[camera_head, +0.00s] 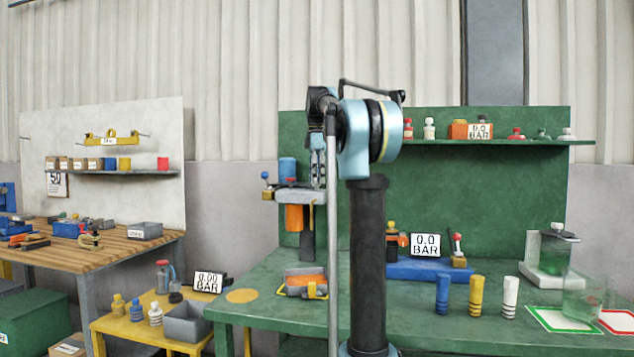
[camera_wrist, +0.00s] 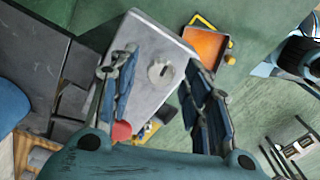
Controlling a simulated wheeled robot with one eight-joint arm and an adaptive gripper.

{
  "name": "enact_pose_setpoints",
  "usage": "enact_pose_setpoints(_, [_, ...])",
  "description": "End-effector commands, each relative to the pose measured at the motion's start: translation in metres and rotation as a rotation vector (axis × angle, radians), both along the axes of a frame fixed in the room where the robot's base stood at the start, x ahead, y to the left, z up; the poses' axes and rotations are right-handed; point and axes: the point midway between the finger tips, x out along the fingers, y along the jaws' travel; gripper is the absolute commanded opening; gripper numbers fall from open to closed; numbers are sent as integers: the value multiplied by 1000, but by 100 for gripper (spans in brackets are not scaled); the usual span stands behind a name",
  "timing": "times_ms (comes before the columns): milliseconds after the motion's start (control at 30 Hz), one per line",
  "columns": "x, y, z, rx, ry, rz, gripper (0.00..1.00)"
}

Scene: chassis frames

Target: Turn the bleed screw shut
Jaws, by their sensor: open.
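A pale round knob with a slot, which looks like the bleed screw (camera_wrist: 160,71), sits on top of a grey block (camera_wrist: 150,35). In the head view the grey block (camera_head: 300,196) is on a dark post above the green bench, with an orange cylinder (camera_head: 294,218) below it and a blue cylinder (camera_head: 287,169) behind. My gripper (camera_head: 318,182) hangs over the block, pointing down. In the wrist view its fingers (camera_wrist: 160,60) are spread, with the screw showing between and beyond them, apparently not touched. In the head view I cannot make out the screw.
A blue-balled lever (camera_head: 266,176) is at the block's left end. An orange-floored tray (camera_head: 304,279) lies on the green bench (camera_head: 270,318) below. A yellow table (camera_head: 125,323) is at left.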

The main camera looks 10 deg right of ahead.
Motion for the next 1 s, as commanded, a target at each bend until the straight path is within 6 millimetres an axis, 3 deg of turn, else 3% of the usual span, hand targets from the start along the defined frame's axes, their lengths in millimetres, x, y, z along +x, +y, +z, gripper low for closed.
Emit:
enact_pose_setpoints(400, [0,0,-6,0,0,-1,42])
enact_pose_setpoints(600, [0,-1,-6,0,0,-1,0])
enact_pose_setpoints(1000, [1,-2,-6,-1,-2,-41,0])
